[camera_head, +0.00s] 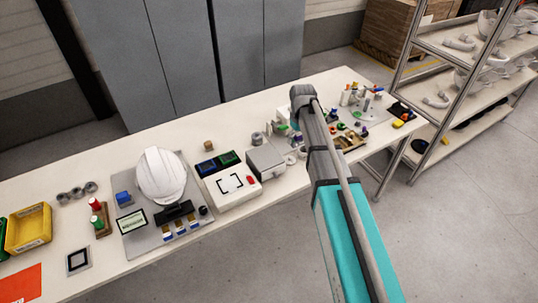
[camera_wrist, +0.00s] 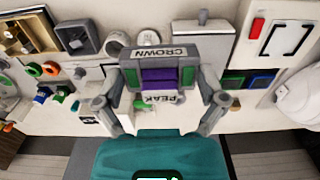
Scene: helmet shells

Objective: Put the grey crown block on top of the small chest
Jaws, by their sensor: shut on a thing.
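My gripper (camera_wrist: 170,88) has one finger on each side of a grey block marked CROWN (camera_wrist: 162,53), and is shut on it. A purple part and green patches show between the fingers. The word PEAK shows just beyond, on a pale surface; I cannot tell what that belongs to or whether it touches the block. In the head view my arm hides most of the gripper and block. A grey box (camera_head: 265,161) stands beside the white panel; it also shows in the wrist view (camera_wrist: 208,48). I cannot tell for sure which thing is the small chest.
The white panel (camera_head: 228,190) and a white helmet (camera_head: 161,175) on a grey board stand left. Small coloured parts crowd the table's right end, with a brown tray (camera_head: 350,142). A dark open-topped box (camera_wrist: 76,37) shows in the wrist view. A shelf rack stands right.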

